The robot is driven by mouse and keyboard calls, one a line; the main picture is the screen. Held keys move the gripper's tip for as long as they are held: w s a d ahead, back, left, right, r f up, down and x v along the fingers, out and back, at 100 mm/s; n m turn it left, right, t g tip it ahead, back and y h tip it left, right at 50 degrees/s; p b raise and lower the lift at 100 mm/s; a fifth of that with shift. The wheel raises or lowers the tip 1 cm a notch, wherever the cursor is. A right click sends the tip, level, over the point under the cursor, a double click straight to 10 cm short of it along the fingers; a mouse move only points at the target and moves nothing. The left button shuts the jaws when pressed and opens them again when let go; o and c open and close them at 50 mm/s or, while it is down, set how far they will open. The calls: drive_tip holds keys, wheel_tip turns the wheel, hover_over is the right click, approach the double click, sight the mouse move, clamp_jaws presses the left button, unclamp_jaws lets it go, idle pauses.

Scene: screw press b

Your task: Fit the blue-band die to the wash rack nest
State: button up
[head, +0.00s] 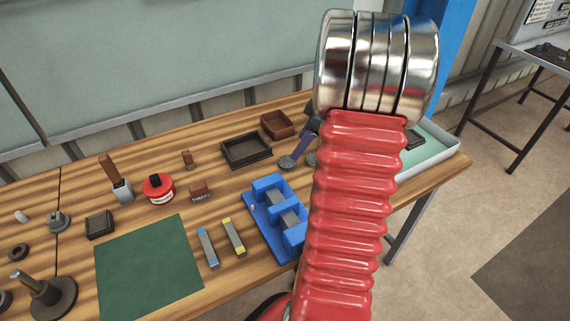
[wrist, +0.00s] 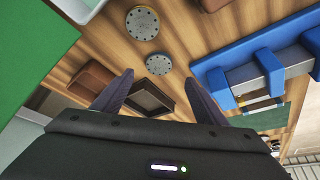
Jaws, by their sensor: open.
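My gripper (wrist: 160,77) is open and empty above the bench, left of the rack in that view. My arm mostly hides it in the head view.
Two round metal discs (wrist: 142,22) (wrist: 158,63) lie near my fingertips. A dark tray (head: 246,150) and a brown box (head: 277,125) stand at the back. A pale tray (head: 437,158) is at the right end. The green mat (head: 150,268) is bare.

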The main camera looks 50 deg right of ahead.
sight(287, 161)
drive_tip(key=shift+x, duration=1.75)
drive_tip(key=shift+x, duration=2.6)
drive_tip(key=shift+w+d, duration=0.1)
drive_tip(key=shift+w, duration=0.05)
drive_tip(key=shift+r, duration=0.1)
drive_tip(key=shift+c, duration=0.3)
drive_tip(key=c, duration=1.3)
drive_tip(key=shift+c, duration=0.2)
drive_tip(key=shift+r, duration=0.1)
wheel_tip(287, 161, up, 10)
